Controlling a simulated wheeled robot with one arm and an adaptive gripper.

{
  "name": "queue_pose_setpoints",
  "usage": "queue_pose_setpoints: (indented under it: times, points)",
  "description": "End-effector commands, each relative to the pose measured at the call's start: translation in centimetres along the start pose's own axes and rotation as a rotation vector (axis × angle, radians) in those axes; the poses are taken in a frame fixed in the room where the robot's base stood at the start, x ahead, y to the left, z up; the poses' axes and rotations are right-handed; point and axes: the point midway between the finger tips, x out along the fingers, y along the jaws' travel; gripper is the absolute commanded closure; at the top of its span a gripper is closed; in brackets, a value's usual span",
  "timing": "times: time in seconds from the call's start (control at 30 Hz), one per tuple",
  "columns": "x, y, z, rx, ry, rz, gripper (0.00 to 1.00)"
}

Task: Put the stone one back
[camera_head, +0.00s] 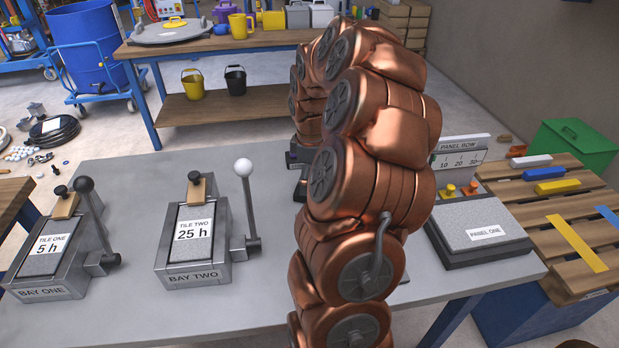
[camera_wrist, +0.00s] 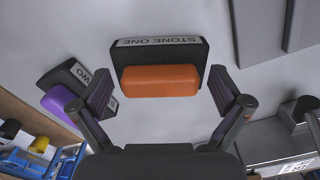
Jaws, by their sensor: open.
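In the wrist view, stone one (camera_wrist: 160,52) is a dark block with a white label reading STONE ONE upside down and an orange part (camera_wrist: 160,80) on its near side. It lies on the pale grey surface. My gripper (camera_wrist: 162,93) is open, with one finger on each side of the orange part. A gap shows on both sides, so nothing is gripped. A second dark block labelled TWO (camera_wrist: 72,82), with a purple part (camera_wrist: 62,104), lies at the left, close to the left finger.
On the grey bench (camera_head: 130,165) stand bay one (camera_head: 50,255) and bay two (camera_head: 190,245), each with a lever. Panel one (camera_head: 480,230) lies right of my arm, near the panel row sign (camera_head: 460,155). A wooden pallet (camera_head: 530,200) holds coloured bars beyond it.

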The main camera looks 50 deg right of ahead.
Motion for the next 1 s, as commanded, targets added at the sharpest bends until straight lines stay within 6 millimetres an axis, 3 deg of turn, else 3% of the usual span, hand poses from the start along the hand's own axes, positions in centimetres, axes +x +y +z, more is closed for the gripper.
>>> queue_pose_setpoints:
  times: [0.17,0.7,1.0]
  points:
    - [-1.5,0.1,-0.1,0.0,0.002,0.004,0.0]
    - [-10.4,0.1,-0.1,-0.001,0.001,0.002,0.0]
    - [-12.2,0.0,-0.1,-0.002,0.001,0.001,0.0]
